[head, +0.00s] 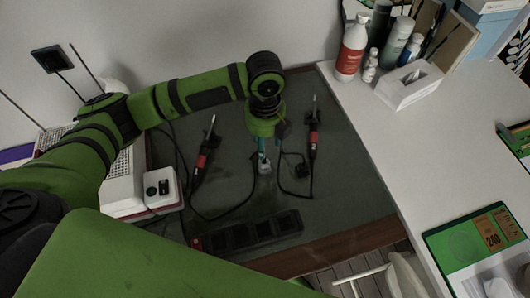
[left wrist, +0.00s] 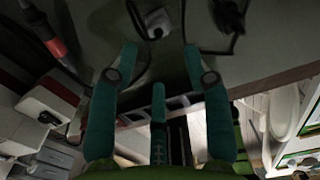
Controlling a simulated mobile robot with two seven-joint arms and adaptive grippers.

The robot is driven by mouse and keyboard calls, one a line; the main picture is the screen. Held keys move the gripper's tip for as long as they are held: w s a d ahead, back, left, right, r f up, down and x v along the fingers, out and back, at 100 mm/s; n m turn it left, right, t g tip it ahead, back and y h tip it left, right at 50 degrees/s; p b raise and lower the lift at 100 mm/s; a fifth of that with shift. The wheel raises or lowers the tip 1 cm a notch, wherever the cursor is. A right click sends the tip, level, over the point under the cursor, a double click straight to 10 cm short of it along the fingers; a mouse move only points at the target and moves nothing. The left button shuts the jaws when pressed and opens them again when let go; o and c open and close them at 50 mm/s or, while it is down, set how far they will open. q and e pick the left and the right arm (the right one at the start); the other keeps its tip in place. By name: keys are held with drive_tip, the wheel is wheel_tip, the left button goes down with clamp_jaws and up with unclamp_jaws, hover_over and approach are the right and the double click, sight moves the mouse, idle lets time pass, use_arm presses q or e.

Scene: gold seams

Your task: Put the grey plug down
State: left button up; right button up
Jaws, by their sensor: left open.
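The grey plug (head: 265,168) lies on the dark mat (head: 345,190) with its cable. It also shows in the left wrist view (left wrist: 156,24), just beyond and between the fingertips, not clasped. My left gripper (head: 262,155) is open with its teal fingers pointing down at the mat, right by the plug. In the left wrist view its two fingers (left wrist: 160,50) stand well apart with nothing between them. A black plug (head: 301,169) lies to the right of the grey one. My right gripper is not in view.
Two red-and-black soldering irons (head: 202,160) (head: 313,130) lie on either side. A black power strip (head: 252,232) lies near the mat's front edge. A white station (head: 162,187) stands at left. Bottles (head: 352,48) and a tissue box (head: 408,85) stand on the white desk.

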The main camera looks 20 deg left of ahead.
use_arm(q)
drive_tip(key=shift+r, duration=2.15)
